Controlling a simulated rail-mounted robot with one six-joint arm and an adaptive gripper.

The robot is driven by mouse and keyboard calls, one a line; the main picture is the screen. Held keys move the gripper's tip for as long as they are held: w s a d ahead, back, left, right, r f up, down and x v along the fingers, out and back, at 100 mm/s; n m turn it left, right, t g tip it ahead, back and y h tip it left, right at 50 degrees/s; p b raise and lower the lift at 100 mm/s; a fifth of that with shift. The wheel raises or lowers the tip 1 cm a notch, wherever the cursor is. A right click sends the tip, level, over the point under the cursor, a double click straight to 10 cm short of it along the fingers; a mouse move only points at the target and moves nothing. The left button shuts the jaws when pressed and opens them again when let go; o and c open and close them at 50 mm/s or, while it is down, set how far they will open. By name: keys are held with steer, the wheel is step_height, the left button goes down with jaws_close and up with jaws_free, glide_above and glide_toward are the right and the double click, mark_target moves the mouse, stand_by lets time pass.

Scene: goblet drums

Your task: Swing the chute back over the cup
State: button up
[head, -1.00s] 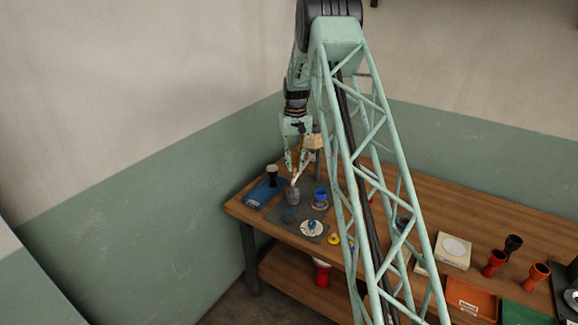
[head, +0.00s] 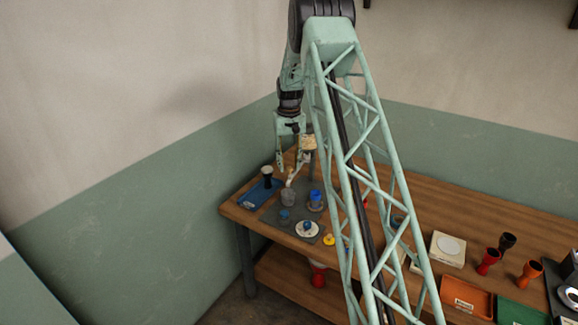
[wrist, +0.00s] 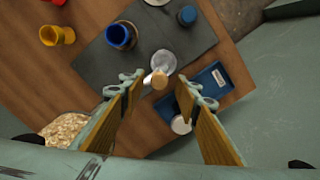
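A pale chute (head: 298,171) slants down from a wooden hopper (head: 308,143) at the far left of the table. Its lower end is close to a grey cup (head: 288,197) on a dark mat. In the wrist view a light, round-tipped end, likely the chute's (wrist: 158,79), overlaps the near rim of the grey cup (wrist: 165,60). My gripper (head: 284,168) hangs beside the chute, above and behind the cup. In the wrist view my gripper (wrist: 160,90) is open, its fingers on either side of that end with clear gaps. Contact with the chute cannot be seen.
A blue tray (head: 254,197) with a dark goblet drum (head: 267,176) lies left of the mat (wrist: 110,65). A blue cup (head: 315,196) and a white saucer (head: 307,230) are also there. The hopper's grainy contents (wrist: 66,130) show lower left in the wrist view.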

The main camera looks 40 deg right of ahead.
step_height(320, 180, up, 12)
steer(key=shift+f, duration=0.2)
stand_by(0.5)
stand_by(0.4)
